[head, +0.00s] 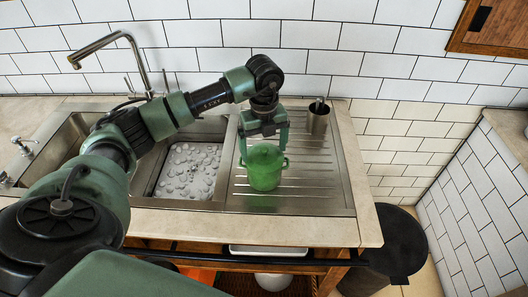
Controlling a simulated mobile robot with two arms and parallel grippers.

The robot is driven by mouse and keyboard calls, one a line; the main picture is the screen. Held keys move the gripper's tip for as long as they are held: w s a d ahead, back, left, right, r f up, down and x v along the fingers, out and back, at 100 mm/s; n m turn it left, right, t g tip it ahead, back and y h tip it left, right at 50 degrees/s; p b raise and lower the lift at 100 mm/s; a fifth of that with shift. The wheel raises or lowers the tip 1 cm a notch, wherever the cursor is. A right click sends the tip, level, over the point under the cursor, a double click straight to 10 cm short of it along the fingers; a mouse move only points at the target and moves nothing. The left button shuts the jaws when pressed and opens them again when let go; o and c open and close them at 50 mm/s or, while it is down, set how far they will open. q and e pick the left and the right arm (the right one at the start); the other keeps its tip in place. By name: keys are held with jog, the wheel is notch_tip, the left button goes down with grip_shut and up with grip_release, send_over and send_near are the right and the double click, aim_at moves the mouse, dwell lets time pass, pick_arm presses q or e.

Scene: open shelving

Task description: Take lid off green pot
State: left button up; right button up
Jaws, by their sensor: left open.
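The green pot (264,175) stands upright on the ridged metal drainboard right of the sink, with a small handle on each side. Its top looks rounded, but I cannot make out a lid edge apart from the pot. My left gripper (264,147) points down right over the pot, open, with its fingers to the left and right of the pot's top. Whether the fingers touch it I cannot tell. The gripper hides part of the pot's top. My right gripper is not in view.
A metal cup (318,120) with something in it stands behind and right of the pot. The faucet (120,38) and sink basin (188,168) are to the left. A tiled wall is close behind. The drainboard (325,185) is clear right of the pot. A black round object (397,240) stands below right.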

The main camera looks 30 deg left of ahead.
pick_arm(q)
jog(key=shift+f, duration=0.25)
